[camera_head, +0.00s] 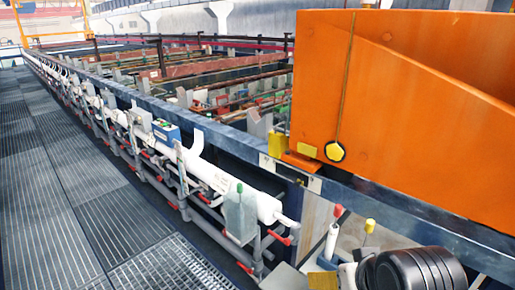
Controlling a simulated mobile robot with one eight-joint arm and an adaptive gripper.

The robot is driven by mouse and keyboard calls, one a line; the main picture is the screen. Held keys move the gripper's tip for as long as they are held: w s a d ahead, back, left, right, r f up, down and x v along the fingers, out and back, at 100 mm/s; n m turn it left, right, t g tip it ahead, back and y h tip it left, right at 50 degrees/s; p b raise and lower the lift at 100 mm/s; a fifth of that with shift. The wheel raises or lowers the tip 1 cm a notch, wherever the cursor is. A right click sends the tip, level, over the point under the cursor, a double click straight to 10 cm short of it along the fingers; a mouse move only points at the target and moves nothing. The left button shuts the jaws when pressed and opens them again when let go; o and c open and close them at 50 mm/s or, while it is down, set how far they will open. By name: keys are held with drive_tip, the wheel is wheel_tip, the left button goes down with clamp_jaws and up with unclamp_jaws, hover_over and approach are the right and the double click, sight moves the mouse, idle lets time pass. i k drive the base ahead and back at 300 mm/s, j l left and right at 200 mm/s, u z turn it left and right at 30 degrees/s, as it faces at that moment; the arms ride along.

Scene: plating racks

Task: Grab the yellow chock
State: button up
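Several yellow pieces show, and I cannot tell for certain which is the chock. A small yellow block (307,150) sits at the lower left corner of the orange housing (400,100), just above an orange ledge (303,163). A yellow many-sided piece with a dark edge (335,151) is at the lower end of a thin brown strip or cord on the housing's face. A flat yellow piece (322,281) is low at the bottom edge, partly cut off by the frame. My gripper is not in view, so its distance to these pieces does not show.
A long grey-blue rail (235,143) runs beside the tanks, with white pipes (205,170) and red-handled valves below. A black ribbed rounded object (415,270) is at the bottom right, near a yellow-capped fitting (369,226). The grated walkway (60,190) at left is clear.

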sight(278, 143)
drive_tip(key=i+j, duration=0.95)
drive_tip(key=i, duration=0.2)
drive_tip(key=i+j+u, duration=0.1)
drive_tip(key=i+j, duration=0.35)
drive_tip(key=i+l, duration=0.1)
drive_tip(key=i, duration=0.15)
drive_tip(key=i+l, duration=0.1)
drive_tip(key=i, duration=0.2)
